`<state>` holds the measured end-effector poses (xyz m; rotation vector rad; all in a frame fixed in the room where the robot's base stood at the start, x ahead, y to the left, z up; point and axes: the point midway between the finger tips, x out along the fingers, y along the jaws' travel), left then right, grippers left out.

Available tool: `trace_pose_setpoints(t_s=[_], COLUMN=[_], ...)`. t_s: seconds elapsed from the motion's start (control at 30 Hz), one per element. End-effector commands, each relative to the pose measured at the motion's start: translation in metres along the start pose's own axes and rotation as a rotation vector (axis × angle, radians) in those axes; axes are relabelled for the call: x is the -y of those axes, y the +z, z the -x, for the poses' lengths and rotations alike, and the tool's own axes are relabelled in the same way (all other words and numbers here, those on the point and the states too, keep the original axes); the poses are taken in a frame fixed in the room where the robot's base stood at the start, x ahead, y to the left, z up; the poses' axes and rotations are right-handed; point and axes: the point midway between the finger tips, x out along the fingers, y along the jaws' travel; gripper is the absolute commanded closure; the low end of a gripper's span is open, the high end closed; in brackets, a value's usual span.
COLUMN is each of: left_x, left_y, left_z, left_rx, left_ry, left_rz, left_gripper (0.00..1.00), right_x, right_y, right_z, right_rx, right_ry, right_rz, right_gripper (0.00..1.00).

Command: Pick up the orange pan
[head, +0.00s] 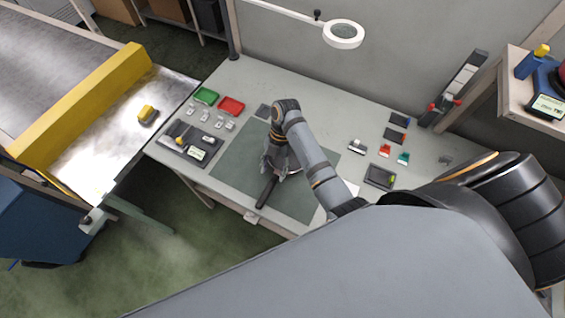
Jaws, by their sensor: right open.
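A pan lies on the dark green mat (235,158) on the workbench. Its dark handle (266,193) points toward the bench's front edge. Most of the pan's body is hidden under my right gripper and wrist, so its orange colour can hardly be made out. My right gripper (277,163) is open and points down over the pan, close to where the handle meets the body. I cannot tell whether its fingers touch the pan. My left gripper is not in view.
A green bin (206,96) and a red bin (231,106) stand at the bench's back left. A grey tray (190,144) sits left of the mat. A ring lamp (343,34) hangs above. A conveyor (95,150) with a yellow guard stands at the left.

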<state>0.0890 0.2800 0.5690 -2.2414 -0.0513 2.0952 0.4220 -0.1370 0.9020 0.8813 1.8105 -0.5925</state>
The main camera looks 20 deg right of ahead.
Motion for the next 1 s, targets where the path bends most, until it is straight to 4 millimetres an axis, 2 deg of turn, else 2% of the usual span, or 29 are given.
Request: trace_pose_setpoints(t_s=[0.1,0.2,0.3,0.4,0.5,0.6,1.0], left_x=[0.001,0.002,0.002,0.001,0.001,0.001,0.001], left_y=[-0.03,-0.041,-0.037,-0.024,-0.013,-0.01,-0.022], left_z=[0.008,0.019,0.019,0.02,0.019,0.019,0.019], left_rx=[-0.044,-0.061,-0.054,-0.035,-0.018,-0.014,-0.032], left_ry=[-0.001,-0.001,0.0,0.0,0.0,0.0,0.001], left_rz=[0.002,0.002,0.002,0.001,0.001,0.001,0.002], left_gripper=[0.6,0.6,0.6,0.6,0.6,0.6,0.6], right_x=[0.001,0.003,0.002,0.002,0.002,0.002,0.002], right_y=[-0.003,-0.005,-0.004,-0.004,-0.003,-0.003,-0.003], right_z=[-0.007,-0.024,-0.042,-0.05,-0.052,-0.052,-0.052], right_rx=[-0.004,-0.005,-0.003,-0.002,-0.001,-0.001,0.0], right_ry=[-0.003,-0.004,-0.002,-0.001,0.0,0.0,0.0], right_rz=[-0.001,-0.001,0.0,0.0,0.001,0.0,0.0], right_gripper=[0.48,0.48,0.48,0.48,0.48,0.48,1.0])
